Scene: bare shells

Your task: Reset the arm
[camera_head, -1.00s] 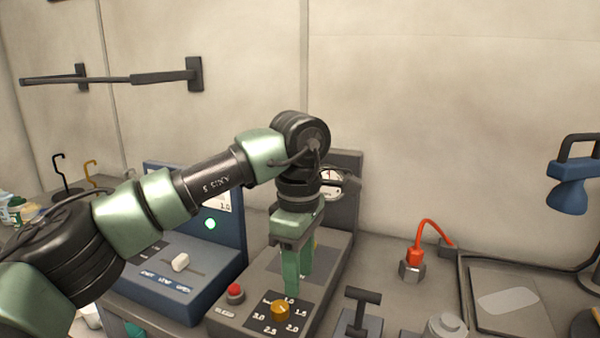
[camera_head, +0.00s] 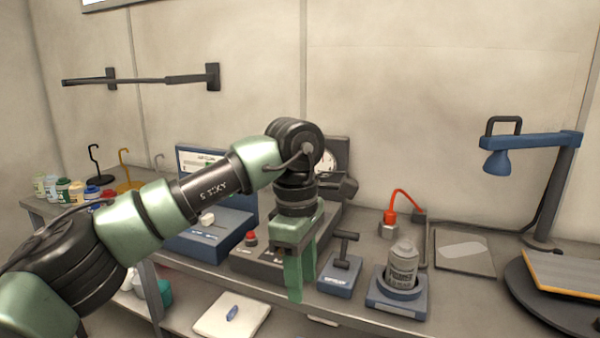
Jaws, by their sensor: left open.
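My left arm comes in from the left across the bench. My left gripper (camera_head: 300,268) points down with its green fingers in front of the grey control box (camera_head: 262,262), near the bench's front edge. It holds nothing that I can see. The box's red button (camera_head: 250,238) shows left of the gripper, and its front right part is hidden behind the gripper. My right gripper does not show.
Right of my gripper stand a blue block with a black T-handle (camera_head: 345,248) and a grey bottle (camera_head: 402,265) in a blue holder (camera_head: 397,300). A blue lamp (camera_head: 530,142) stands at right. Below the bench, a white board (camera_head: 215,318) lies on a shelf.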

